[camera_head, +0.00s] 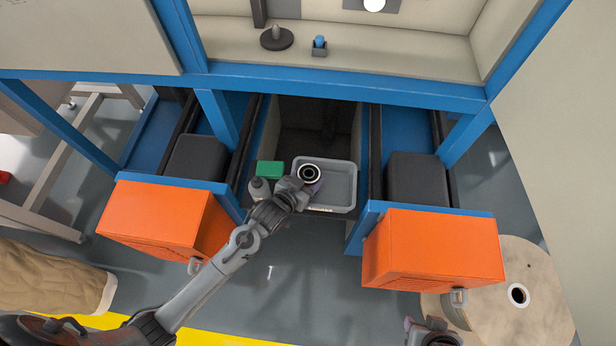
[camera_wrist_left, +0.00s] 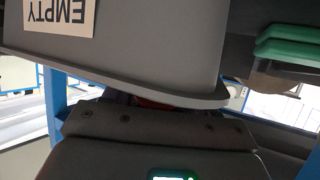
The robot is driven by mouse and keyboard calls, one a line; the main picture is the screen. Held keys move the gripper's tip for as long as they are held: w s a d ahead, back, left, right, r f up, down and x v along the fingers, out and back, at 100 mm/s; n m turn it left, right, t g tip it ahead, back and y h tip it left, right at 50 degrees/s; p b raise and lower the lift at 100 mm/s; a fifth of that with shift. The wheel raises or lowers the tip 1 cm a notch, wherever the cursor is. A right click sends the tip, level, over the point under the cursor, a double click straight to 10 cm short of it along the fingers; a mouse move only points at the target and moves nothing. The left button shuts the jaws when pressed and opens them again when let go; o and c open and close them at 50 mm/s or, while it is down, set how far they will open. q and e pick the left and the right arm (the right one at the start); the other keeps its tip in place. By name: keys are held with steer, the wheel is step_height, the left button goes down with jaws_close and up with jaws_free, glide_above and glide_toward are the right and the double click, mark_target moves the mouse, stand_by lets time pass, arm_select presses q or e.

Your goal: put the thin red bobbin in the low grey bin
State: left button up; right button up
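The low grey bin (camera_head: 341,203) sits between the two orange boxes, in the middle of the head view. Its wall also fills the top of the left wrist view (camera_wrist_left: 150,55), with an upside-down "EMPTY" label. My left gripper (camera_head: 309,174) is over the left part of the bin, seen from above, so its fingers are hidden. A small red patch (camera_wrist_left: 150,103) shows between the bin's rim and my dark gripper body in the left wrist view; it may be the thin red bobbin, mostly hidden. My right gripper (camera_head: 432,330) is at the bottom edge, its fingers not showing.
A green block (camera_head: 270,169) and a grey bottle-like thing (camera_head: 259,188) stand left of the bin. Orange boxes (camera_head: 160,222) (camera_head: 432,250) flank it in front, and a blue frame (camera_head: 350,92) crosses behind. A large spool (camera_head: 535,310) stands at the lower right.

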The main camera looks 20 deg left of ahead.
arm_select(q)
steer(key=o, duration=0.3)
steer(key=shift+o, duration=0.2)
steer(key=shift+r, duration=0.7)
steer(key=s+a+r+g+p, duration=0.1)
steer(key=s+r+g+p, duration=0.1)
steer(key=s, duration=0.6)
steer(key=s+a+r+g+y+p, duration=0.1)
steer(key=s+r+g, duration=0.3)
steer(key=s, duration=0.5)
steer(key=s+a+r+g+y+p, duration=0.1)
steer(key=s+a+r+g+p, duration=0.1)
steer(key=s, duration=0.7)
steer(key=shift+a+r+g+p, duration=0.4)
steer(key=shift+a+r+g, duration=0.1)
steer(key=shift+g, duration=0.2)
